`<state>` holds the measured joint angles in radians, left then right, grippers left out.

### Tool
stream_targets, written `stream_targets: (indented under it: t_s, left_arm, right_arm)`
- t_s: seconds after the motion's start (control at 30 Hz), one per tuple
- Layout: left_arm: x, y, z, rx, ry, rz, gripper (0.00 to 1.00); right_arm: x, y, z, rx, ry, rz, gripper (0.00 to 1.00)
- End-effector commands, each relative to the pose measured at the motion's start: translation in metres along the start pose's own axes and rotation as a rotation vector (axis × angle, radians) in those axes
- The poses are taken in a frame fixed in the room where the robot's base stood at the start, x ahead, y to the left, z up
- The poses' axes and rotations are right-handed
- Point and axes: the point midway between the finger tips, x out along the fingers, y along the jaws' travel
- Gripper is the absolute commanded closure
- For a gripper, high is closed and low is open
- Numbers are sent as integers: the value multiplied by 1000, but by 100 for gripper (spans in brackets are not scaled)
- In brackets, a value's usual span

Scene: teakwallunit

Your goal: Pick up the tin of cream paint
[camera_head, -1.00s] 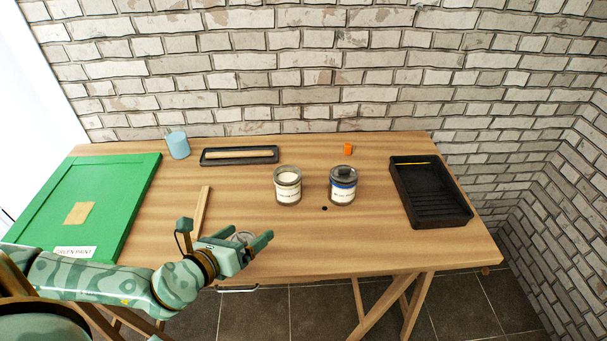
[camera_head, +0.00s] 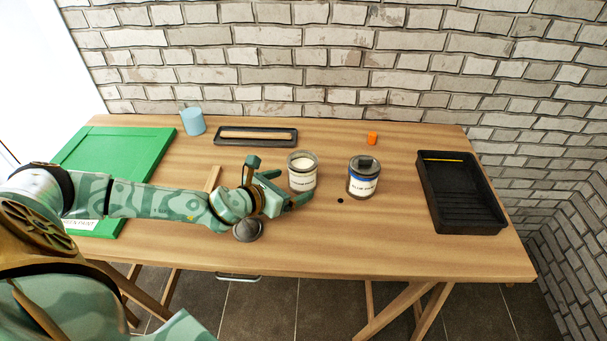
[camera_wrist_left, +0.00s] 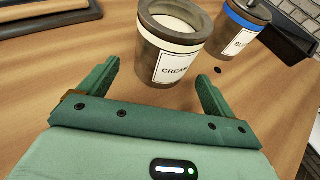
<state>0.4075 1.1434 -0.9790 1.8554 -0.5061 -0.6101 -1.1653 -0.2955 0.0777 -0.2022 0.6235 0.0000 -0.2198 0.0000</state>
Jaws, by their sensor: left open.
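The tin of cream paint (camera_head: 302,174) stands upright and open on the table, with pale paint inside. In the left wrist view the cream tin (camera_wrist_left: 172,50) shows its "CREAM" label just beyond my fingertips. My left gripper (camera_head: 284,187) is open and reaches in from the left, close to the tin. In the left wrist view its two fingers (camera_wrist_left: 158,80) are spread and the space between them is empty; the tin is ahead of them. I cannot tell whether a finger touches it. My right gripper is not in view.
A tin of blue paint (camera_head: 362,178) stands right of the cream tin. A round grey lid (camera_head: 248,230) lies below my wrist. A black paint tray (camera_head: 462,200) is at right, a dark narrow tray (camera_head: 228,137) behind, a green panel (camera_head: 120,150) at left. A brick wall backs the table.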

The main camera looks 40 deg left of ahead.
Motion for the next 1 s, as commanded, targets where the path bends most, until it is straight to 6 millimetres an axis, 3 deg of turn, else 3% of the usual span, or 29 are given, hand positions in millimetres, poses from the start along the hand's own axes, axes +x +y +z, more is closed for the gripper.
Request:
stream_targets:
  t_s: [0.1, 0.2, 0.43, 0.47, 0.67, 1.0]
  left_arm:
    - [23, -2, -2, -1, 0, 1, 10]
    - [32, -2, -1, 0, 1, 1, 10]
    - [33, -2, 1, 0, 1, 0, 10]
    - [33, -2, 1, 0, 1, 0, 13]
    - [33, -2, 0, 0, 1, 1, 68]
    - [31, -2, 6, 0, -2, 1, 70]
  right_arm:
    - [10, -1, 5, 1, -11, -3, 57]
    - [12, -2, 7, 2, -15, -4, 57]
    - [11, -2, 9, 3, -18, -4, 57]
    - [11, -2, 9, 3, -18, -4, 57]
    - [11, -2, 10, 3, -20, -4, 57]
    - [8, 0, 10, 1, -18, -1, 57]
